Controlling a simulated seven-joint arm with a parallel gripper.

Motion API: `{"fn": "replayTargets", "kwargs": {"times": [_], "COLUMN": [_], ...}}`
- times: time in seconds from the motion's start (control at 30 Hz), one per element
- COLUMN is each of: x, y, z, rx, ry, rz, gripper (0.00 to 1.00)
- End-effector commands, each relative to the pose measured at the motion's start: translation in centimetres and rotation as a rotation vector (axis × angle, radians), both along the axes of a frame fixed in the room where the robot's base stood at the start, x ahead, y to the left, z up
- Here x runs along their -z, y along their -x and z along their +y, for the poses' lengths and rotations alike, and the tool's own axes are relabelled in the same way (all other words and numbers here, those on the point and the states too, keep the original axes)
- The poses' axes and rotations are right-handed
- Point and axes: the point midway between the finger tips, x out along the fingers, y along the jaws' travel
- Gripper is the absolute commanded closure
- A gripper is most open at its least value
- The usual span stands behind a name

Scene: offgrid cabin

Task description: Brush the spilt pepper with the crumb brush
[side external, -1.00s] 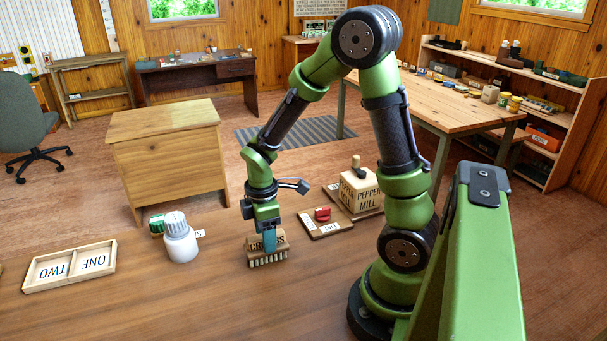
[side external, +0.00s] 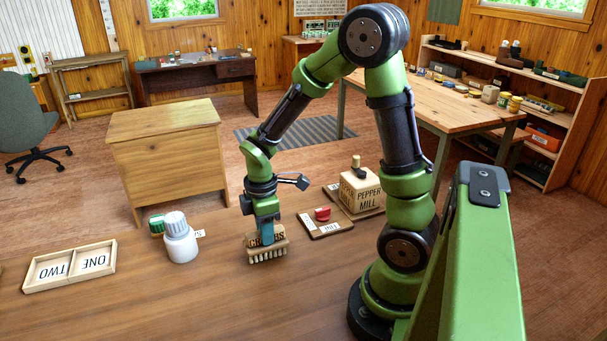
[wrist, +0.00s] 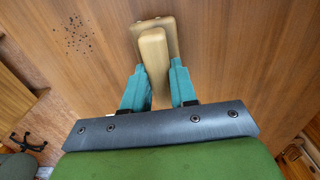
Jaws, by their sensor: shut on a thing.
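My gripper (side external: 268,235) is shut on the crumb brush (side external: 276,246), a wooden block lettered "CRUMBS" with pale bristles pointing down. The brush is tilted at or just above the wooden table; I cannot tell whether the bristles touch it. In the wrist view, the brush's handle (wrist: 152,58) stands between the teal fingers of my gripper (wrist: 158,88). The spilt pepper (wrist: 79,36) is a patch of dark specks on the table, left of the brush and apart from it. I cannot make out the pepper in the side view.
A two-part tray (side external: 70,267) marked "ONE" and "TWO" lies at left. A board with a red item (side external: 322,214) and a pepper mill block (side external: 360,190) are right of the brush.

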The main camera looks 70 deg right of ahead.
Motion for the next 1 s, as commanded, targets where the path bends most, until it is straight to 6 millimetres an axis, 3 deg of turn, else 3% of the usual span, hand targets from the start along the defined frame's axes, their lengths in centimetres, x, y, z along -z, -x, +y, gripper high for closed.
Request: {"fn": "replayTargets", "kwargs": {"times": [0.53,1.0], "x": [-4.4,-4.8], "y": [0.0,0.1], "z": [0.0,0.0], "rx": [-0.001,0.020], "ry": [0.001,-0.001], "rz": [-0.002,0.002], "gripper": [1.00,1.00]}}
